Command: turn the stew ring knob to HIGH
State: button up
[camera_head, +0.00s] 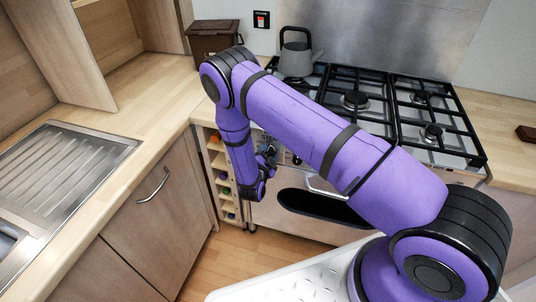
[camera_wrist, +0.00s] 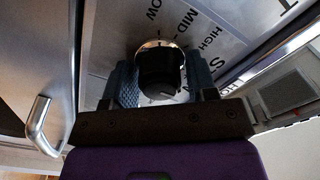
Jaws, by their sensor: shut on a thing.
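In the wrist view my gripper (camera_wrist: 160,84) is shut on a dark round knob (camera_wrist: 160,66), with one blue-grey ribbed finger pad on each side of it. A shiny metal ring sits behind the knob. I cannot tell where the knob's pointer stands. In the head view my gripper (camera_head: 265,160) is at the left end of the cooker's front panel, and the arm hides the held knob.
The range cooker (camera_head: 398,118) has black grates, with a grey kettle (camera_head: 296,60) at its back left. A bottle rack (camera_head: 221,175) stands left of the cooker. A cupboard handle (camera_head: 153,184) and the oven handle (camera_head: 322,187) stick out nearby. A sink (camera_head: 60,165) is at left.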

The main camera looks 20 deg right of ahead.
jog(key=shift+n, duration=0.3)
jog(key=n, duration=0.5)
jog(key=shift+a+n, duration=0.1)
jog(key=shift+n, duration=0.3)
jog(key=n, duration=0.5)
jog(key=shift+n, duration=0.3)
jog(key=o, duration=0.7)
jog(key=v, duration=1)
jog(key=shift+s+a, duration=0.2)
jog(key=shift+s, duration=0.15)
